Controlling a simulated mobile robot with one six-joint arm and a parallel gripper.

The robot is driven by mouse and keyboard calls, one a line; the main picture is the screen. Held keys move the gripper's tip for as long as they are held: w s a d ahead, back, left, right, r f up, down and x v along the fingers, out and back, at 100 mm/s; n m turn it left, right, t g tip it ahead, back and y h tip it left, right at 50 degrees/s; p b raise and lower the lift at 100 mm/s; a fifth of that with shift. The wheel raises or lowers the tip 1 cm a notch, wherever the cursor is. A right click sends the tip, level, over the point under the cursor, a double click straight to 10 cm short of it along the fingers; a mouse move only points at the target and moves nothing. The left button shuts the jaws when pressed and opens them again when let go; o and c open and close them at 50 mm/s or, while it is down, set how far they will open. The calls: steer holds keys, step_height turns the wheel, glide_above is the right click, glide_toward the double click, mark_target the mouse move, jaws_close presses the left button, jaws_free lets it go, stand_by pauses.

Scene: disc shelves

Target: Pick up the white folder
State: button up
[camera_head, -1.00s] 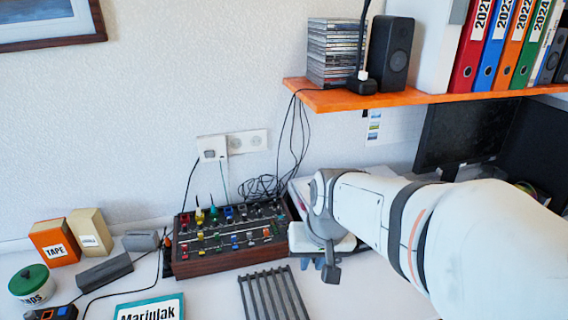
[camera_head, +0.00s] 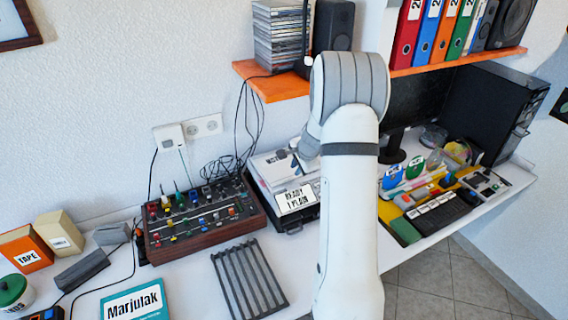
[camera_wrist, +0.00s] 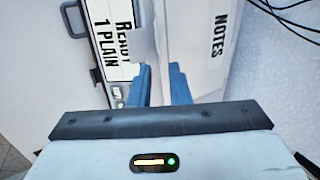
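A white, flat, folder-like thing labelled "NOTES" (camera_wrist: 205,45) lies at the top middle of the wrist view. In the head view a white stack (camera_head: 272,166) lies on the desk behind the "READY 1 PLAIN" label, partly hidden by my arm. My gripper (camera_wrist: 161,66) points down at the left side of the "NOTES" thing. Its two blue fingers are apart with a gap between them, and I see nothing clearly clamped there. In the head view my arm hides the fingertips.
A device labelled "READY 1 PLAIN" (camera_wrist: 115,45) is close on the left. The mixer (camera_head: 203,220) stands left of it, with loose cables behind. The orange shelf (camera_head: 272,84) with coloured binders is overhead. A yellow desk tray (camera_head: 388,212) is right of my arm.

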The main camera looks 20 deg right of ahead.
mark_target(293, 184)
steer(key=p+x, duration=0.1)
steer(key=x, duration=0.6)
steer(key=shift+s+d, duration=0.1)
steer(key=shift+s, duration=0.1)
jaws_close()
